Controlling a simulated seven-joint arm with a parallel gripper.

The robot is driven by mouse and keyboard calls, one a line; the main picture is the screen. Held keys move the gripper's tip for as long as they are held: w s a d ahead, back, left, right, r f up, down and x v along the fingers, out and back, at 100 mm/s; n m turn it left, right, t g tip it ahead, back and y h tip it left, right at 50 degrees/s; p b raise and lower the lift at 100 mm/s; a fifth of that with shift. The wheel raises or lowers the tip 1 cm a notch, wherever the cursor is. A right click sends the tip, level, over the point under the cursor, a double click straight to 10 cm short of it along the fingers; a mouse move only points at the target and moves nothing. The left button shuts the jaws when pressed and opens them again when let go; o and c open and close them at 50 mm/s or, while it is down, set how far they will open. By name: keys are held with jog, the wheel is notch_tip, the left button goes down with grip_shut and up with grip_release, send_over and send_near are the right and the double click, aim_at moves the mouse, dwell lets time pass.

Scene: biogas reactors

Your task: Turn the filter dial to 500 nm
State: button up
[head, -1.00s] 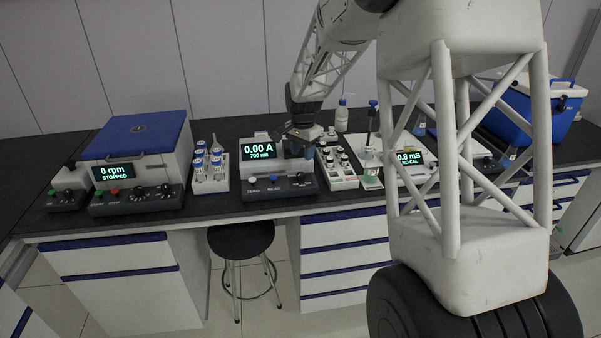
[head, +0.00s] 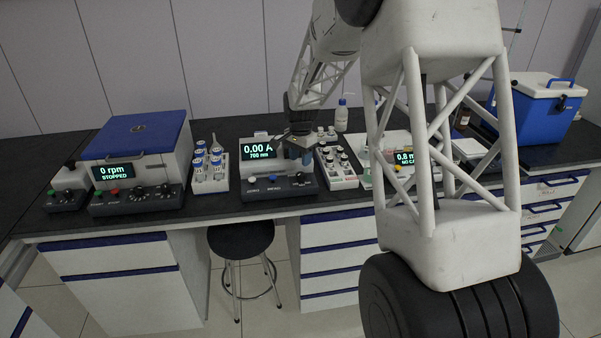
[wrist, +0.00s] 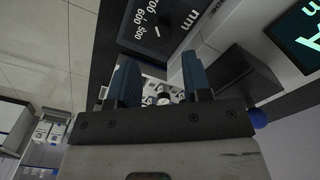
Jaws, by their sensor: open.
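The photometer (head: 255,167) stands on the bench, and its screen reads 0.00 A and 700 nm. Its black front panel carries buttons on the left and the filter dial on the right. In the wrist view the filter dial (wrist: 160,30) is dark with a white pointer mark, with printed numbers including 600 and 500 and "nm" around it. My gripper (head: 298,157) is over the right side of the photometer, near the dial. In the wrist view its two blue fingers (wrist: 160,66) are apart with nothing held, and the dial lies beyond the fingertips.
A rack of blue-capped vials (head: 210,172) and a centrifuge (head: 140,150) stand left of the photometer. A white vial tray (head: 345,182) is close on its right, with a wash bottle (head: 342,115) behind. A conductivity meter (head: 404,157) is partly hidden by my arm.

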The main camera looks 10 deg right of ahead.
aim_at(301, 174)
jog(key=shift+f, duration=3.05)
jog(key=c, duration=0.6)
jog(key=shift+c, duration=0.2)
